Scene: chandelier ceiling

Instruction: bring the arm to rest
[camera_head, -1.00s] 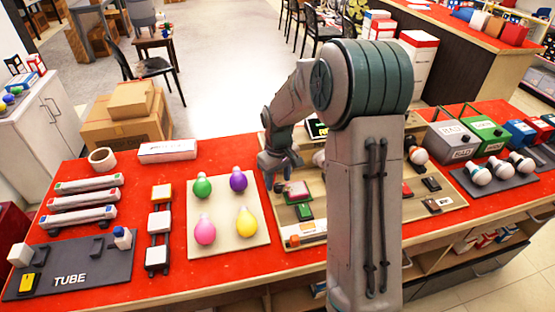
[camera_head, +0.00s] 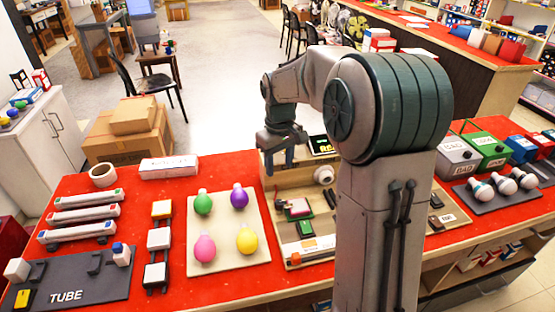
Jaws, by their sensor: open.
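My gripper (camera_head: 284,158) hangs at the end of my bent arm, fingers pointing down, above the back left part of a beige board (camera_head: 275,180). It is open, and I see nothing between its fingers. It is apart from the green and red switch parts (camera_head: 299,212) on the board below it. My forearm and the thick upper arm stand in front of the right part of the board and hide much of it.
A red table (camera_head: 130,211) carries a bulb board (camera_head: 228,258) with colored bulbs, a dark TUBE tray (camera_head: 60,280), several tubes and a white box (camera_head: 168,167). Labelled boxes (camera_head: 457,158) and white bulbs (camera_head: 503,180) stand at right. Cartons (camera_head: 128,148) stand behind the table.

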